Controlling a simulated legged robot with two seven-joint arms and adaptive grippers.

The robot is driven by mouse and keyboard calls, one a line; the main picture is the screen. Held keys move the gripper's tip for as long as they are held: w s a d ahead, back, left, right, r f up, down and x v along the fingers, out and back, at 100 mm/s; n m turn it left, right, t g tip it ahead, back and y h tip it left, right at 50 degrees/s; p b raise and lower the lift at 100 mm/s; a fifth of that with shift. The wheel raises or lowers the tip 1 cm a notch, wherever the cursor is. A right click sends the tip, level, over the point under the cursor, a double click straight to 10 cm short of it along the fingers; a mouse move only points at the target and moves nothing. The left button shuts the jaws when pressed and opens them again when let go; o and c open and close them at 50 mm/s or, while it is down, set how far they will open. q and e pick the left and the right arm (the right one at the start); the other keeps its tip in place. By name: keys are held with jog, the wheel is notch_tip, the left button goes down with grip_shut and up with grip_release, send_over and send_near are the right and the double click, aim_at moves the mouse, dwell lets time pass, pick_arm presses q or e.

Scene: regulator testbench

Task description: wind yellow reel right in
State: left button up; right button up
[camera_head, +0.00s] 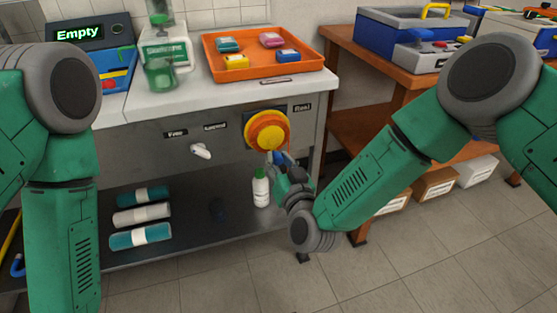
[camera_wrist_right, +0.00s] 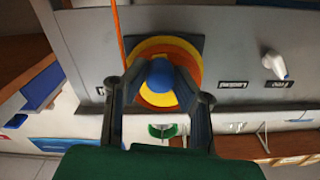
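The yellow reel (camera_head: 265,131), with an orange rim, is mounted on the bench's front panel; it also shows in the right wrist view (camera_wrist_right: 154,97). A blue knob (camera_wrist_right: 160,76) sticks out from its face. My right gripper (camera_head: 278,160) reaches it from below right. In the right wrist view its two fingers (camera_wrist_right: 160,82) lean inward on either side of the knob and appear closed on it. A thin orange strand (camera_wrist_right: 117,35) runs away from the reel there. My left arm hangs at the left of the head view, its gripper out of frame.
A white lever (camera_head: 201,151) sits left of the reel under small labels. An orange tray (camera_head: 225,72) with small boxes is on the bench top. A white bottle (camera_head: 261,188) stands below the reel on the shelf. A display (camera_head: 78,34) reads "Empty". A wooden workbench stands at right.

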aim_at(257, 143)
jog(key=shift+a, duration=0.1)
grip_shut()
jog(key=shift+m, duration=0.3)
jog(key=a+m, duration=0.1)
jog(key=m, duration=0.2)
jog(key=m+p, duration=0.1)
jog(key=m, duration=0.2)
jog(key=a+r+m, duration=0.1)
jog(key=m, duration=0.1)
jog(key=shift+s+a+m, duration=0.3)
jog(key=shift+s+m, duration=0.1)
jog(key=m, duration=0.3)
jog(key=r+m, duration=0.1)
jog(key=shift+s+a+m, duration=0.15)
jog(key=shift+a+m, duration=0.15)
jog(key=shift+a, duration=0.05)
jog(key=shift+a+r+m, duration=0.1)
jog(key=shift+r+m, duration=0.25)
jog(key=shift+m, duration=0.9)
jog(key=shift+a+r+m, duration=0.1)
jog(key=shift+r+m, duration=0.2)
jog(key=shift+m, duration=0.95)
jog(key=o, duration=0.9)
grip_release()
